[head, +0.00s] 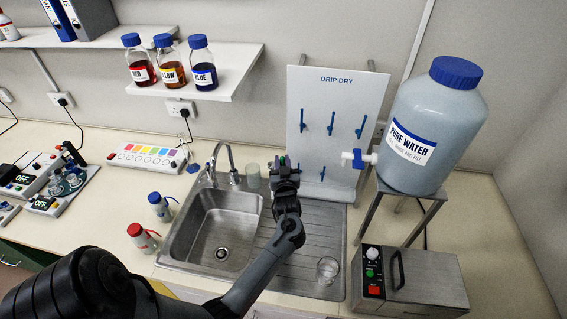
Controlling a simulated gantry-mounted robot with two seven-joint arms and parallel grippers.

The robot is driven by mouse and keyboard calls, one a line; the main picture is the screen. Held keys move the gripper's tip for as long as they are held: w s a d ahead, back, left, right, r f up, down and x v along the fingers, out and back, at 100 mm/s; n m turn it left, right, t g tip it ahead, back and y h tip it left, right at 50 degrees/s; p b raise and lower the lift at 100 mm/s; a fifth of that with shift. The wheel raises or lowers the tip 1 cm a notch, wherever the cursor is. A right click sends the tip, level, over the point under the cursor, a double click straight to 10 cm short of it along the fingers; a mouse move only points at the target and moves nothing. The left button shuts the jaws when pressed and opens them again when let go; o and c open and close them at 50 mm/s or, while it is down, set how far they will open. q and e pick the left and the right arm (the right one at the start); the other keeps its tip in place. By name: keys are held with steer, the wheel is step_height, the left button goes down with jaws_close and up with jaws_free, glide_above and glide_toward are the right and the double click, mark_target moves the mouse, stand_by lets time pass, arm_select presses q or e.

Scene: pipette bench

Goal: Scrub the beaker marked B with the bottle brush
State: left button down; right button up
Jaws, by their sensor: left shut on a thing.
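My left gripper (284,178) is over the back of the drainboard, right of the sink, in front of the drip-dry board. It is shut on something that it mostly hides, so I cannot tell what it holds. A clear glass beaker (327,270) stands on the front right of the drainboard; I cannot read a mark on it. A pale grey-green cylinder (252,174) stands behind the sink, left of the gripper; I cannot tell what it is. I cannot make out the bottle brush. My right gripper is not in view.
The steel sink (215,225) is empty, with a tap (232,165) behind. The drip-dry board (340,100) has blue pegs. A pure water carboy (440,120) stands on a metal stand at right, above a metal box (425,280). Red-capped (142,236) and blue-capped (159,207) bottles stand left.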

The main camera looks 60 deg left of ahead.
arm_select(q)
steer(key=shift+d+r+p, duration=0.15)
steer(key=shift+r+p, duration=1.15)
steer(key=shift+r, duration=0.35)
steer(key=r+p, duration=0.4)
steer(key=r, duration=0.1)
steer(key=r+p, duration=0.2)
steer(key=shift+d+r+p, duration=0.25)
steer(key=shift+d+p, duration=0.05)
steer(key=shift+p, duration=0.1)
steer(key=shift+d+r+p, duration=0.1)
steer(key=shift+r+p, duration=0.45)
steer(key=shift+r, duration=0.15)
step_height(320, 180, up, 5)
steer(key=p, duration=0.1)
glide_above(283, 157)
steer(key=shift+d, duration=0.3)
